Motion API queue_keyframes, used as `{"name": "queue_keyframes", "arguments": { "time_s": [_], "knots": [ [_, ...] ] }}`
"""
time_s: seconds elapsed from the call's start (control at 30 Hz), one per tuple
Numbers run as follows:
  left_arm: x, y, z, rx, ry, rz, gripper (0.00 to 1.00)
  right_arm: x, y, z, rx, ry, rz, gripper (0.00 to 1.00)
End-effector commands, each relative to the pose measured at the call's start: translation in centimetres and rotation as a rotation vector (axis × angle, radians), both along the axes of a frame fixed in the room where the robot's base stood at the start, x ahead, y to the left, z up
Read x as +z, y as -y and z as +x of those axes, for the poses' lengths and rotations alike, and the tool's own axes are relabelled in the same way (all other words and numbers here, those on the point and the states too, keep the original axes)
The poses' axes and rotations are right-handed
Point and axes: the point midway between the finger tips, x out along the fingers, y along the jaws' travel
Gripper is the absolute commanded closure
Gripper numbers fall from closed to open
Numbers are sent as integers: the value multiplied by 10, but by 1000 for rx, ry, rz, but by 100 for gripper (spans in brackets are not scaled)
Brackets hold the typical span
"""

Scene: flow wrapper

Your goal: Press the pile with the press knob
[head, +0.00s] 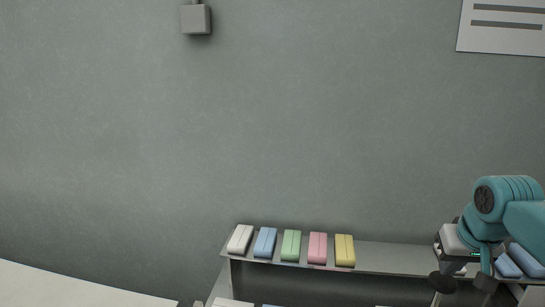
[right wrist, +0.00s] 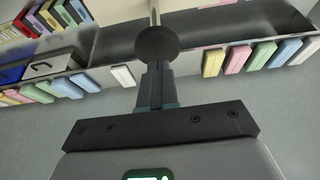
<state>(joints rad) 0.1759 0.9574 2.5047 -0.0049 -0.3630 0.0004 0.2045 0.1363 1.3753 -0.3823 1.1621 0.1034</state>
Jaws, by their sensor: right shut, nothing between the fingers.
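My right gripper (right wrist: 156,82) is shut with nothing between its fingers. Its fingers point at a dark round knob (right wrist: 157,43) on a pale rod, which looks like the press knob. The fingertips overlap the knob's lower edge in the right wrist view; I cannot tell whether they touch it. In the head view my right gripper (head: 446,264) is at the lower right by the shelf end, beside dark round parts I cannot clearly tell apart. I cannot pick out the pile in either view. My left gripper is out of view.
A grey shelf (head: 385,258) along the wall holds white, blue, green, pink and yellow packs. Blue packs (head: 508,266) lie at the right, close to my arm. A white surface (head: 75,285) is at the lower left. The wall above the shelf is mostly bare.

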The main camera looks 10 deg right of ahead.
Motion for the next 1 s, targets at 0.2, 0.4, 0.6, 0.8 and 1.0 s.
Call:
{"name": "queue_keyframes", "arguments": {
  "time_s": [0.2,0.4,0.6,0.8,1.0],
  "knots": [
    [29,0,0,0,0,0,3,31,0,0,0,2,-1,100],
    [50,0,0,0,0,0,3,53,0,0,0,3,-1,100],
    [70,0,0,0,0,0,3,75,0,0,0,3,-1,100],
    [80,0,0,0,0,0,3,86,0,0,0,3,-1,100],
    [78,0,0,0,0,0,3,84,0,0,0,3,-1,100]
  ]
}}
